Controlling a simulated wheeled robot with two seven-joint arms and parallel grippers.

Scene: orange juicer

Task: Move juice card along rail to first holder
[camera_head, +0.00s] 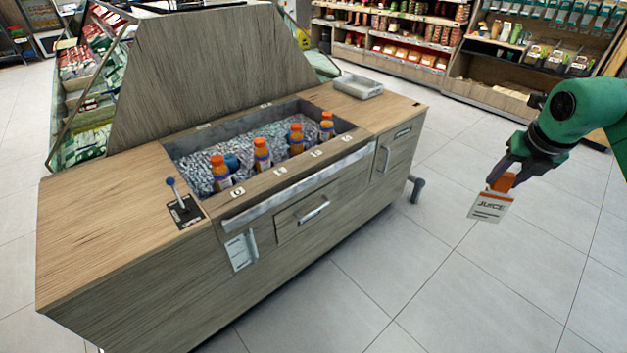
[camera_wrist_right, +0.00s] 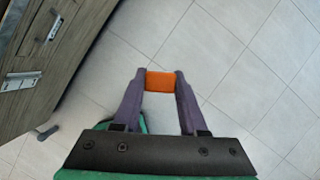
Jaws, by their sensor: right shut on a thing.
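My right gripper (camera_head: 508,178) is shut on the orange tab at the top of the juice card (camera_head: 489,207). The card is white with an orange band and the word JUICE, and hangs down over the floor, well right of the counter. In the right wrist view, the orange tab sits between the purple fingertips (camera_wrist_right: 161,80); the card's face is hidden there. A metal rail (camera_head: 297,188) runs along the counter's front top edge. Small round-marked labels (camera_head: 280,170) line the edge above it; I cannot tell which part is the first holder. My left gripper is not in view.
The wooden counter (camera_head: 105,220) has an ice bin with several orange-capped bottles (camera_head: 262,153), a blue-knobbed lever (camera_head: 180,201) and a grey tray (camera_head: 357,86). A white card (camera_head: 239,252) is on its front. Clear tiled floor lies between counter and gripper.

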